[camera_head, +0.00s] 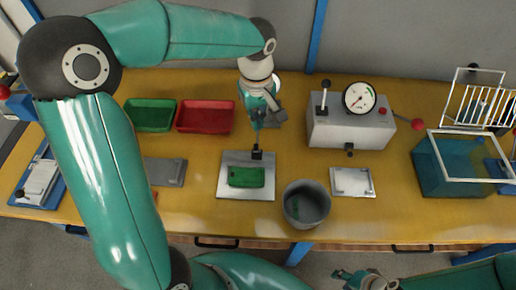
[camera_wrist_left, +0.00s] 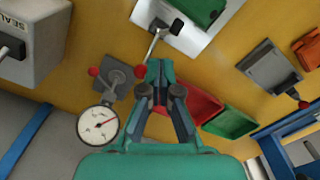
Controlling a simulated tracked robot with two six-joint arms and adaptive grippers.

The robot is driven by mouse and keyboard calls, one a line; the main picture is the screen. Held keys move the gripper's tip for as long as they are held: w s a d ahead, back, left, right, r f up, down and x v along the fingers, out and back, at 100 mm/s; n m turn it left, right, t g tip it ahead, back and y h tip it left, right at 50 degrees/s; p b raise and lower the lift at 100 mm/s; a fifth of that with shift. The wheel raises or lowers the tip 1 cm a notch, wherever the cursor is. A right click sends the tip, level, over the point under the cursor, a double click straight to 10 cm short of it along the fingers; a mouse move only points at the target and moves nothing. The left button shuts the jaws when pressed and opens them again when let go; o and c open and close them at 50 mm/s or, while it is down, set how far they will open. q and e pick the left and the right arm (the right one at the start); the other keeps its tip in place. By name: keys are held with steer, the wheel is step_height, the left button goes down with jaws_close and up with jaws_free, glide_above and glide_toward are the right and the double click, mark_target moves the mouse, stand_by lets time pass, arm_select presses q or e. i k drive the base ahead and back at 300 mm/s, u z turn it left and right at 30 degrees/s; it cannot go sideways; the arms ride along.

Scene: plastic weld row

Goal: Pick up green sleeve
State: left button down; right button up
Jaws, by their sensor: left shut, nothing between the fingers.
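A green piece (camera_head: 246,177), which looks like the green sleeve, lies on a pale metal plate (camera_head: 228,190) at the middle of the bench. It also shows at the top edge of the left wrist view (camera_wrist_left: 206,8), partly cut off. A clamp with a black tip (camera_head: 257,154) reaches over the plate's back edge, close to the green piece. My left gripper (camera_head: 257,122) is shut and empty, above the bench behind the plate; its fingertips (camera_wrist_left: 160,66) meet near the clamp's red knob. My right gripper (camera_head: 343,277) is at the bottom edge; its fingers are too small to judge.
Green (camera_head: 150,128) and red (camera_head: 205,129) trays lie left of my left gripper. A grey bin (camera_head: 306,210) stands right of the plate. A grey gauge box (camera_head: 348,132) stands behind a small metal plate (camera_head: 352,193). A blue-green container (camera_head: 455,178) with a white frame is far right.

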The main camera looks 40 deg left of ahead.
mark_target(239, 176)
steer(key=k, duration=1)
